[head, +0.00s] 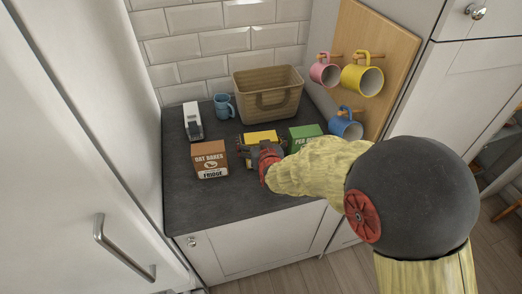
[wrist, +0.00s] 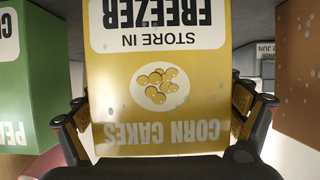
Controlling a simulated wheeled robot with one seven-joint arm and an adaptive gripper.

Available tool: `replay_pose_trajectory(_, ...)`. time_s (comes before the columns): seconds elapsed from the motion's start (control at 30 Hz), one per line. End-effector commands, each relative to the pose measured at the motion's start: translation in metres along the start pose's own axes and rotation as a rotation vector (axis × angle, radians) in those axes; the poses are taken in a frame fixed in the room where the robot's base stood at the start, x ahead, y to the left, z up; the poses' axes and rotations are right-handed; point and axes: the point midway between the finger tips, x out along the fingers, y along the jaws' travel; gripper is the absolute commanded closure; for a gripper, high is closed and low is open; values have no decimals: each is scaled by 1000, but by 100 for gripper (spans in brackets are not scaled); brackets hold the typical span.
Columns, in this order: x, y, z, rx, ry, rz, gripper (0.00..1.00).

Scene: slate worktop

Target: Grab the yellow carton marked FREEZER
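The yellow carton (head: 261,137) stands on the slate worktop between a brown carton and a green one. In the wrist view the yellow carton (wrist: 160,85) fills the middle, its print upside down: FREEZER, STORE IN, CORN CAKES. My gripper (head: 262,147) is at the carton's near side. In the wrist view my gripper (wrist: 162,112) is open, with one finger at each side of the carton. The fingers look very close to its sides; I cannot make out firm contact. My gripper hides the carton's lower front in the head view.
The brown OAT BAKES carton (head: 209,160), marked FRIDGE, stands left; the green carton (head: 305,132) stands close right. Behind are a basket (head: 268,82), a blue mug (head: 223,107) and a white-and-black object (head: 192,121). Mugs hang on a wooden board (head: 384,50). The worktop's front (head: 235,198) is clear.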

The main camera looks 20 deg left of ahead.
Motion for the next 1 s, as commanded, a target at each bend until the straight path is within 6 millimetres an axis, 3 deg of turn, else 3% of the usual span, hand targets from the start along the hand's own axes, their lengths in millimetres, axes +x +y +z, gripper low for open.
replay_pose_trajectory(0.8, 0, 0, 1, 0, -2, 0, 56)
replay_pose_trajectory(1.0, 0, 0, 0, 0, 0, 0, 57)
